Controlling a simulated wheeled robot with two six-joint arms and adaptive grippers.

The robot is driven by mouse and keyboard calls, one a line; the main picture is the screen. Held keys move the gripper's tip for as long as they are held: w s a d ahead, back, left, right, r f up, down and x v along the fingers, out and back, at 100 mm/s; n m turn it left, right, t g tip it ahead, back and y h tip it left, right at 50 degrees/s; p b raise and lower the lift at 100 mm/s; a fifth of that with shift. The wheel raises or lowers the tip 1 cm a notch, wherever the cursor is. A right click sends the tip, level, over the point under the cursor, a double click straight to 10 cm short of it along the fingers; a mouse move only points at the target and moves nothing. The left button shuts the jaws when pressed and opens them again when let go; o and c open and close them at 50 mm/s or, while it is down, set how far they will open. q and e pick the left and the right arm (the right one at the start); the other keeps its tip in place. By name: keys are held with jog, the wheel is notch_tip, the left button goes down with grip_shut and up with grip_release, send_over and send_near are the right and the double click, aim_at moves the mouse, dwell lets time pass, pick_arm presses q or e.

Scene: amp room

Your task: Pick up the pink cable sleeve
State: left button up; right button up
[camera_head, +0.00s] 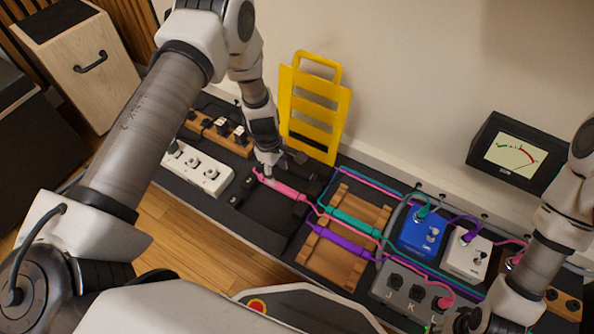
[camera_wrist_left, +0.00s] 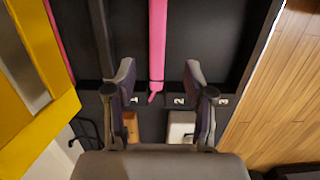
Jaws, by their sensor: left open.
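The pink cable sleeve (camera_head: 284,191) lies on the dark board at the left of the wooden rack, with a thin pink cable running from its right end. In the left wrist view the pink sleeve (camera_wrist_left: 158,42) runs lengthwise, and its end lies between the fingers. My left gripper (camera_head: 277,167) is just above the sleeve's left part; its two fingers stand apart on either side in the wrist view (camera_wrist_left: 160,76). I cannot tell whether either finger touches it. My right arm comes in at the right; its gripper is low at the bottom edge and unclear.
Teal (camera_head: 350,221) and purple (camera_head: 341,240) sleeves lie on the wooden rack (camera_head: 336,265). A yellow slotted panel (camera_head: 315,112) stands behind against the wall. A white power strip (camera_head: 199,169) is at the left. Blue (camera_head: 422,233) and white (camera_head: 467,254) pedals are at the right.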

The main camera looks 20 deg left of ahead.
aim_at(281, 186)
pick_arm(q)
jog(key=f+b, duration=0.1)
jog(key=f, duration=0.1)
jog(key=f+b, duration=0.2)
jog(key=f, duration=0.1)
jog(key=f+b, duration=0.2)
jog(key=f, duration=0.1)
jog(key=shift+w+d, duration=0.15)
jog(key=shift+d, duration=0.25)
pick_arm(e)
notch_tip(281, 186, down, 5)
jog(key=shift+f, duration=0.2)
pick_arm(q)
jog(key=shift+r, duration=0.15)
pick_arm(e)
jog(key=shift+r, duration=0.15)
pick_arm(q)
jog(key=shift+c, duration=0.7)
grip_shut()
